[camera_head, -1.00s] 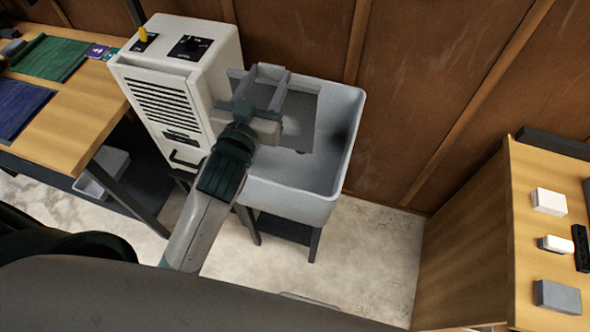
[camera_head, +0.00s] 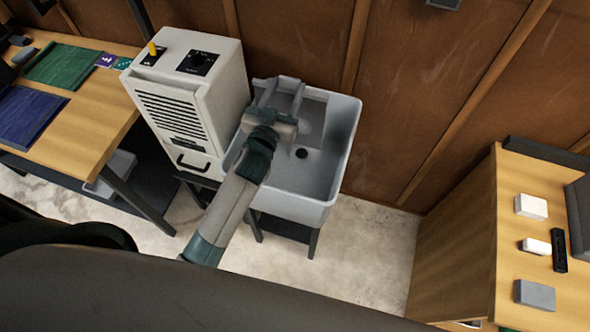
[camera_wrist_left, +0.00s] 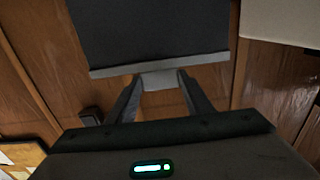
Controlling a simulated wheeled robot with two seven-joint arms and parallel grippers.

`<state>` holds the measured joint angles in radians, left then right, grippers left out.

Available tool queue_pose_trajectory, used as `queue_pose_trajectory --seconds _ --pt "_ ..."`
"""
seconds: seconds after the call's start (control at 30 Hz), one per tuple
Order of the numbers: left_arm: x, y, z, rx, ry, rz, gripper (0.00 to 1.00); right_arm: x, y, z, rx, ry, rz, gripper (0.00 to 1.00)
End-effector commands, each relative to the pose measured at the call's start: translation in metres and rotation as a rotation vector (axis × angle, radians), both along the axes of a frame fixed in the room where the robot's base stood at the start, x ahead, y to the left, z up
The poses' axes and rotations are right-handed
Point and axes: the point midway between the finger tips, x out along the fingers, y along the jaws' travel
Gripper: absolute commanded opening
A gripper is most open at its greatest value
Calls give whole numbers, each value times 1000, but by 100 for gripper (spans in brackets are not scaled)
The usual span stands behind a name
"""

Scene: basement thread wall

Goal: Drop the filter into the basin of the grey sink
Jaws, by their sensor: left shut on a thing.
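The filter is a dark flat panel (camera_wrist_left: 150,30) with a light grey rim in the left wrist view. My left gripper (camera_head: 282,86) is shut on its tab (camera_wrist_left: 160,80), with a finger on each side. In the head view the filter shows as a grey panel (camera_head: 311,119) just beyond the fingers, over the back left part of the basin. Whether it touches the basin wall is unclear. The grey sink (camera_head: 342,135) stands on dark legs against the wall, its round black drain (camera_head: 301,152) visible. My right gripper is not in view.
A white machine (camera_head: 190,95) with a yellow knob stands directly left of the sink, close to my left arm. A wooden bench (camera_head: 100,120) is at far left. A wooden cabinet (camera_head: 455,240) with small boxes is at right. Bare floor (camera_head: 365,250) lies between.

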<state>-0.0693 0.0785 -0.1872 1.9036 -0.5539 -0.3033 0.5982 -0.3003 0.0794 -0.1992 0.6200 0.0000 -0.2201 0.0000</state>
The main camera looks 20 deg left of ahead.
Motion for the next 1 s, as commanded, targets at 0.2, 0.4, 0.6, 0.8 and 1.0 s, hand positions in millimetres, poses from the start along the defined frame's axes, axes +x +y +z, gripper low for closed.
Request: queue_pose_trajectory --seconds 0.2,0.4,0.6,0.8,1.0 --pt "0 0 -1 0 -1 0 27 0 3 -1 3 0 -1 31" --pt "0 0 -3 0 -1 0 27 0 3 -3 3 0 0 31" --pt "0 0 -16 1 0 0 27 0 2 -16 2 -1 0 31" --pt "0 0 -36 1 0 -1 27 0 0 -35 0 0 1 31" --pt "0 0 -53 1 0 -1 27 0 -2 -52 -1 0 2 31"
